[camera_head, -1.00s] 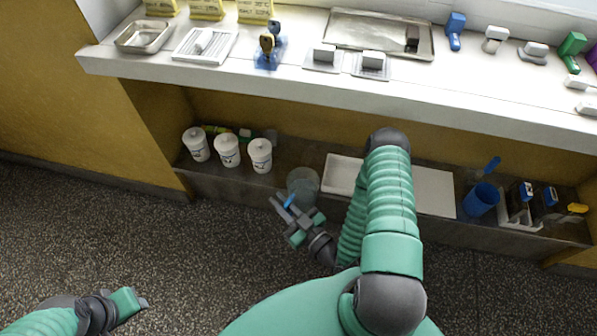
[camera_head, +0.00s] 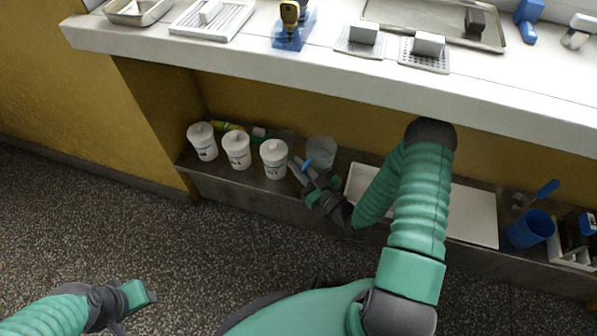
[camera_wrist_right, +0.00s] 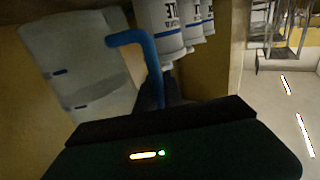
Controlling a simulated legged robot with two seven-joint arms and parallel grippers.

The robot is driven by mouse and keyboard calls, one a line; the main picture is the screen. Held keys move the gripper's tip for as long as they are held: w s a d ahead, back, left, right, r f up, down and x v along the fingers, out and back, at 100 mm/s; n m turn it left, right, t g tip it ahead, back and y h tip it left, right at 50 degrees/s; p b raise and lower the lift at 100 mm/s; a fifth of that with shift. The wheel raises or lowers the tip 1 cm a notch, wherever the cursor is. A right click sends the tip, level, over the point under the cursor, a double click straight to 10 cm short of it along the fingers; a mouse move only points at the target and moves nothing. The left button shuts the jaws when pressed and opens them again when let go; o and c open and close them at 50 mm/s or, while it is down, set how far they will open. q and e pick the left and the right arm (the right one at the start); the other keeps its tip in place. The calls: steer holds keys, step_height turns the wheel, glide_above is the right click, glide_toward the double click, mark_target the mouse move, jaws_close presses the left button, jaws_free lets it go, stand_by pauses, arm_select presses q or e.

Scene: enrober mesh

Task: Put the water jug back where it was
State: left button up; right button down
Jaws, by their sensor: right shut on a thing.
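The water jug is clear and translucent (camera_head: 320,150), with a blue handle. It is at the lower shelf, to the right of the white tubs. My right gripper (camera_head: 309,172) is shut on the jug's handle.
Three white lidded tubs (camera_head: 237,150) stand left of the jug on the lower shelf (camera_head: 225,183). A white tray (camera_head: 472,214) lies to the right, partly behind my right arm. A blue cup (camera_head: 530,229) stands farther right. The white counter (camera_head: 330,70) overhangs the shelf.

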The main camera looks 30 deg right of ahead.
steer(key=f+b, duration=0.1)
steer(key=w+f+b, duration=0.2)
steer(key=f+b, duration=0.1)
steer(key=shift+d, duration=0.4)
steer(key=shift+r, duration=0.3)
steer(key=c, duration=1.7)
jaws_free()
steer(key=shift+s+f, duration=0.1)
steer(key=shift+c, duration=0.2)
steer(key=shift+o, duration=1.3)
steer(key=shift+p, duration=0.3)
